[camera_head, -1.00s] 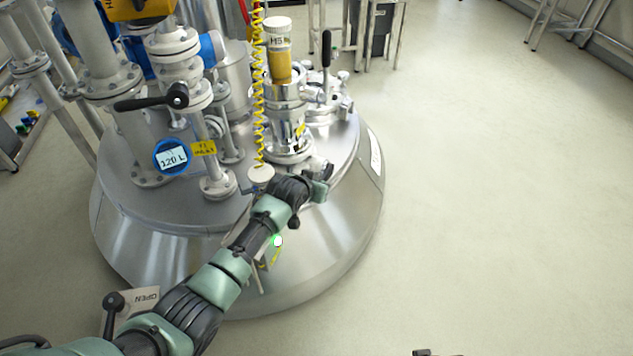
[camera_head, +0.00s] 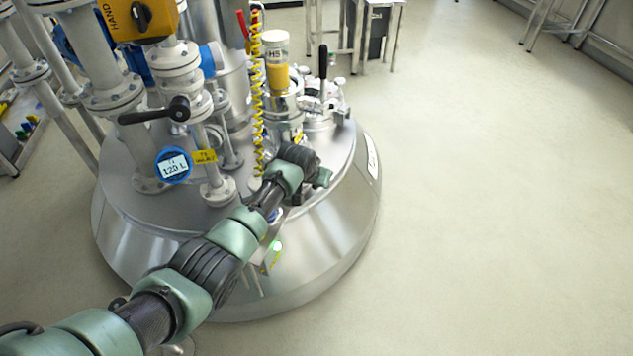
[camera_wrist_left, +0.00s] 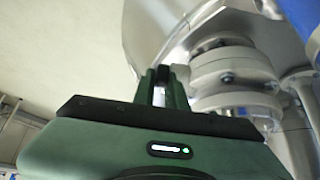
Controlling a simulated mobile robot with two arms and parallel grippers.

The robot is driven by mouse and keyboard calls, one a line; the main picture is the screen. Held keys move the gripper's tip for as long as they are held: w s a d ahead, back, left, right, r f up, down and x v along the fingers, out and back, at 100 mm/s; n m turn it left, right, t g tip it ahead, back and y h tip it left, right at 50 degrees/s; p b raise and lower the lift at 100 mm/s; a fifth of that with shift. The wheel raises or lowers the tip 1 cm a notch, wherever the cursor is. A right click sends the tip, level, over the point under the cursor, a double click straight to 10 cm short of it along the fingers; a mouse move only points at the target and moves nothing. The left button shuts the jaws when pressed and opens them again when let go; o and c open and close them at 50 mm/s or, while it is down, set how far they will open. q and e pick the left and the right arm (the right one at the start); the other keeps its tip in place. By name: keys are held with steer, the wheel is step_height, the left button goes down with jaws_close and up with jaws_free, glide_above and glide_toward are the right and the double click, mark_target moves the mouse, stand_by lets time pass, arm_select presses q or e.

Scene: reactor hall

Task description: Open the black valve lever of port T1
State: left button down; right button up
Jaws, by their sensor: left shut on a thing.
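My left gripper (camera_head: 322,178) is low in front of the sampling port with the yellow-filled H5 jar (camera_head: 277,62), above the steel vessel lid. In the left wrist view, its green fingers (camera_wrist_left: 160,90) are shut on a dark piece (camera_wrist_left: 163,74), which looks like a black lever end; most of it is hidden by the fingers. A pale flange stands close to the right of the fingers.
The steel vessel (camera_head: 335,245) carries pipes, flanges and a blue-ringed 120 L display (camera_head: 173,165). A yellow coiled cable (camera_head: 257,100) hangs just behind my wrist. An orange HAND box (camera_head: 137,20) is at upper left. The floor (camera_head: 490,200) at right is clear.

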arm_select(q)
steer(key=shift+w+d+r, duration=0.1)
steer(key=shift+w+r, duration=0.05)
steer(key=shift+r, duration=0.05)
steer(key=c, duration=1.4)
jaws_free()
steer(key=shift+f, duration=0.1)
steer(key=shift+c, duration=0.2)
arm_select(e)
steer(key=shift+s, duration=0.1)
